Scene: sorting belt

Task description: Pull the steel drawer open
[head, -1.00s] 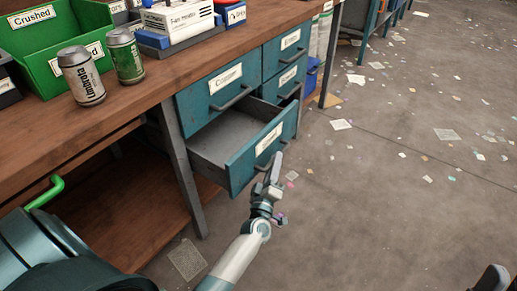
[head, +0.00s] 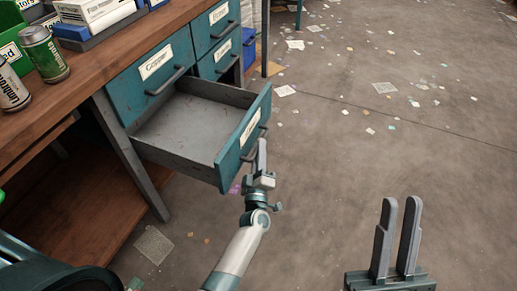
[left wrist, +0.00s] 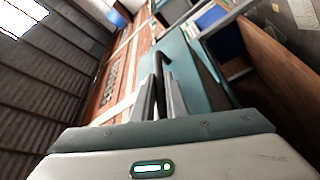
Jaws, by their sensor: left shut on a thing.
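The teal steel drawer (head: 228,165) under the bench is pulled well out, and its grey inside is bare where I can see it. Its front carries a white label and a dark bar handle (head: 265,131). My left gripper (head: 261,152) is at the front of this drawer, shut on the handle. In the left wrist view the fingers (left wrist: 162,98) close around the dark handle (left wrist: 159,65), with the teal drawer front beyond. My right gripper (head: 400,212) is at the lower right, its two fingers apart and empty, away from the drawer.
Other closed teal drawers (head: 150,80) sit above and beside the open one. The wooden bench top (head: 105,62) holds a green can (head: 44,55), another can (head: 10,88) and a green bin (head: 10,50). Paper scraps litter the floor (head: 340,130), which is otherwise clear to the right.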

